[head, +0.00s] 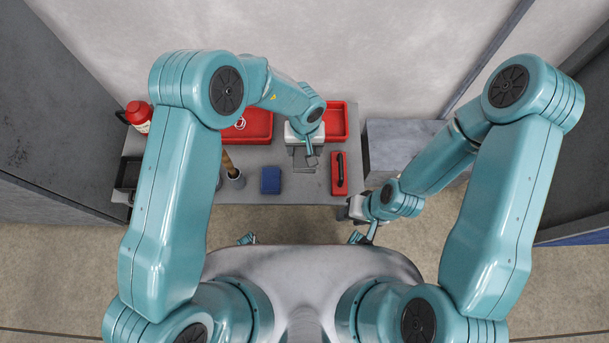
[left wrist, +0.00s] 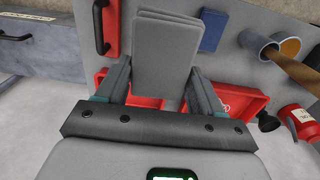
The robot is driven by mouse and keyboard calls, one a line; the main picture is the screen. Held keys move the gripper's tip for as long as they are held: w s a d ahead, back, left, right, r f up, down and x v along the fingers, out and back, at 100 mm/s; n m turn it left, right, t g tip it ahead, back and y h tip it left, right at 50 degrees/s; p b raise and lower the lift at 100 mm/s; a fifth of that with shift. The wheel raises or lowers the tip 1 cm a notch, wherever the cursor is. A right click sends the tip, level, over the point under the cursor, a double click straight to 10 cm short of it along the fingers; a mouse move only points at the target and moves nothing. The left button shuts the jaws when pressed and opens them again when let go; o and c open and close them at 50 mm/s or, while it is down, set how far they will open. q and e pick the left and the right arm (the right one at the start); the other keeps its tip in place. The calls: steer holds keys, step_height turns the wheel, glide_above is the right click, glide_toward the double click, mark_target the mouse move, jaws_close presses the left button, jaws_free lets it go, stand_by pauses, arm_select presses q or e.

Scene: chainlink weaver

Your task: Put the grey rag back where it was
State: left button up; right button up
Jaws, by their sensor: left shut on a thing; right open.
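The grey rag (left wrist: 165,50) is a flat, folded, layered piece. In the left wrist view it lies between the two fingers of my left gripper (left wrist: 160,70), which is shut on it. In the head view my left gripper (head: 307,148) is over the back right half of the table, and the rag (head: 301,161) shows partly beneath it. I cannot tell whether the rag touches the tabletop. My right gripper (head: 355,208) is open and apart from the rag, at the table's front right corner; its fingers are small in the head view.
A red tray (head: 262,126) and another red tray (head: 346,122) stand at the back. A red case with a black handle (head: 340,185) is right of the rag, a blue block (head: 271,180) left.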

mark_target(304, 177)
arm_select(q)
step_height(304, 177, down, 18)
steer(key=b, duration=0.5)
steer(key=shift+a+b, duration=0.1)
steer(key=shift+b, duration=0.2)
steer(key=shift+f, duration=0.2)
steer(key=o, duration=0.9)
steer(key=shift+o, duration=0.2)
steer(key=shift+r, duration=0.1)
steer(key=shift+r, duration=0.1)
